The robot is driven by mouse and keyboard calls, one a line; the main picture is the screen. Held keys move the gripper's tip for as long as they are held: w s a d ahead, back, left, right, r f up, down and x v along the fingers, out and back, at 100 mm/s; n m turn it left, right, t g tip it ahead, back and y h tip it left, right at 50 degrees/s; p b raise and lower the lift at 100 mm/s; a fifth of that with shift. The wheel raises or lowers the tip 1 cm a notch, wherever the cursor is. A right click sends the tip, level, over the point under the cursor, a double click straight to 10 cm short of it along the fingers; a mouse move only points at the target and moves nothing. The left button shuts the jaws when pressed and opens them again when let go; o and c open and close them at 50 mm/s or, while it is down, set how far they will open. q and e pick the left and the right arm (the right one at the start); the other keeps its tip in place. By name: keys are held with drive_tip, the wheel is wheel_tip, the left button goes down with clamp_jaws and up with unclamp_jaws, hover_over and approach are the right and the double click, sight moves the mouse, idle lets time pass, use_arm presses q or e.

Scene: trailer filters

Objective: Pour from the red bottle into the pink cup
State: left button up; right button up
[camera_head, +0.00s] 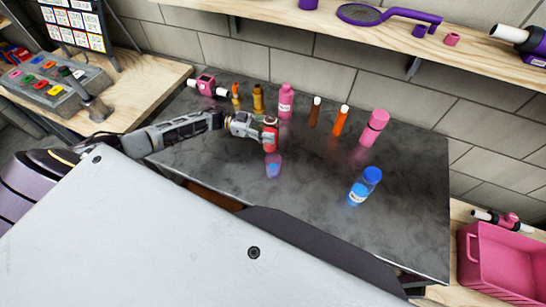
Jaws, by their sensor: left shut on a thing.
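The red bottle (270,138) is in my left gripper (267,131), which is shut around its upper part. The bottle looks close to upright, and I cannot tell whether its base touches the dark tabletop (320,195). A small translucent pinkish cup (274,160) with a bluish lower part stands on the tabletop just in front of the bottle, below it in the picture. The bottle and cup look very close, and I cannot tell if they touch. No stream of liquid shows. My right gripper is not in view.
A blue bottle (364,187) stands front right. A pink crate (500,262) is far right. Table between cup and blue bottle is clear.

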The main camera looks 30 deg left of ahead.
use_arm(q)
drive_tip(key=shift+d, duration=0.1)
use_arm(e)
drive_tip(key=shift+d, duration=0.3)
use_arm(q)
drive_tip(key=shift+s+r+m, duration=0.1)
drive_tip(key=shift+r+m, duration=0.1)
drive_tip(key=shift+m, duration=0.3)
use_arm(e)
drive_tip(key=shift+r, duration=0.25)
